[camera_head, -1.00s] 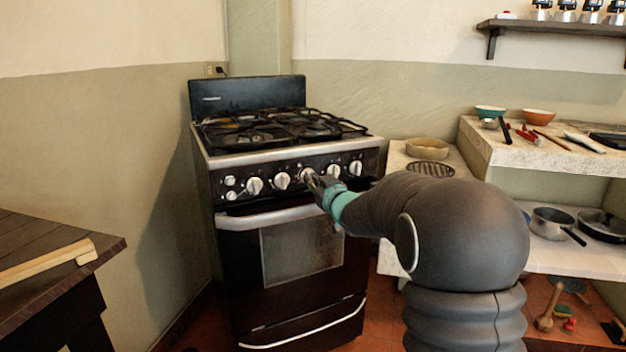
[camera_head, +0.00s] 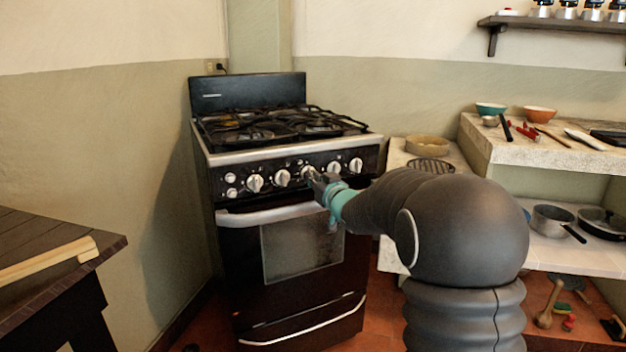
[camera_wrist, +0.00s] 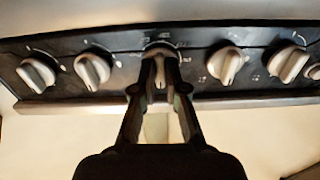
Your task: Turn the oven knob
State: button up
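The black oven (camera_head: 226,262) stands against the wall, with a row of pale knobs along its front panel. In the wrist view, my gripper (camera_wrist: 161,62) is at the middle knob (camera_wrist: 160,80), with one finger on each side of its raised grip. The fingers are close together and appear shut on it. They cover part of the knob. In the head view my gripper (camera_head: 318,180) is at the panel and partly hides the middle knob (camera_head: 308,172).
The oven door handle (camera_head: 268,215) runs just below the knobs. Black grates (camera_head: 270,128) cover the top. A stone counter (camera_head: 540,150) with bowls and utensils stands at the right. A dark wooden table (camera_head: 50,250) is at the left.

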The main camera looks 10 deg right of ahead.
jog(key=o, duration=0.4)
jog(key=v, duration=1.2)
